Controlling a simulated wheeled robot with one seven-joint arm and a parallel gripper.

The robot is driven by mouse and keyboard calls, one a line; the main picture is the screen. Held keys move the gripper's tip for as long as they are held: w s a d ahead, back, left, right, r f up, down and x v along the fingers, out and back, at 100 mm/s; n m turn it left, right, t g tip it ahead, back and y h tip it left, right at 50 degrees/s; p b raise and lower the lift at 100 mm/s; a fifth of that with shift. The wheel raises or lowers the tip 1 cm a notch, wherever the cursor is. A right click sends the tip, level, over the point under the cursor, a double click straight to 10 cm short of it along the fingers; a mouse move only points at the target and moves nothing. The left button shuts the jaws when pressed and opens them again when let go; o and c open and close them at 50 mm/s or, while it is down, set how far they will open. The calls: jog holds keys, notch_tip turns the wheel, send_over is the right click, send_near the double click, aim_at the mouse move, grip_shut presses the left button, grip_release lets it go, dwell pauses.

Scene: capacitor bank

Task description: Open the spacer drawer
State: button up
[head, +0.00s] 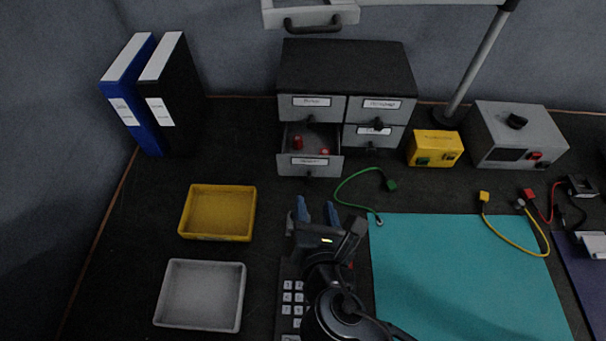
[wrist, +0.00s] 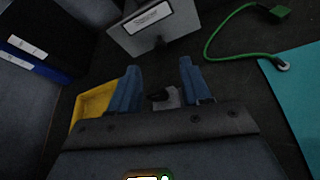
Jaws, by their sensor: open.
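A grey drawer cabinet (head: 345,68) with a dark top stands at the back middle, with several labelled drawers. Its lower left drawer (head: 310,168) is pulled out, with small red items (head: 297,143) inside. The other drawers look shut. The labels are too small to read, so I cannot tell which is the spacer drawer. My gripper (head: 315,208) is open, its blue fingers apart, in front of the pulled-out drawer and not touching it. In the wrist view, a labelled drawer front (wrist: 155,22) with a dark knob lies beyond the fingertips (wrist: 160,68).
A yellow tray (head: 183,224) and a white tray (head: 239,310) lie left of my arm. Blue and black binders (head: 175,95) stand at back left. A green lead (head: 345,185) lies right of the open drawer, near a teal mat (head: 460,275). A yellow box (head: 436,146) stands right of the cabinet.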

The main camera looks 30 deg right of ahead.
aim_at(310, 182)
jog(key=x, duration=0.7)
jog(key=shift+d+f, duration=0.1)
jog(key=shift+d, duration=0.05)
jog(key=shift+c, duration=0.5)
grip_shut()
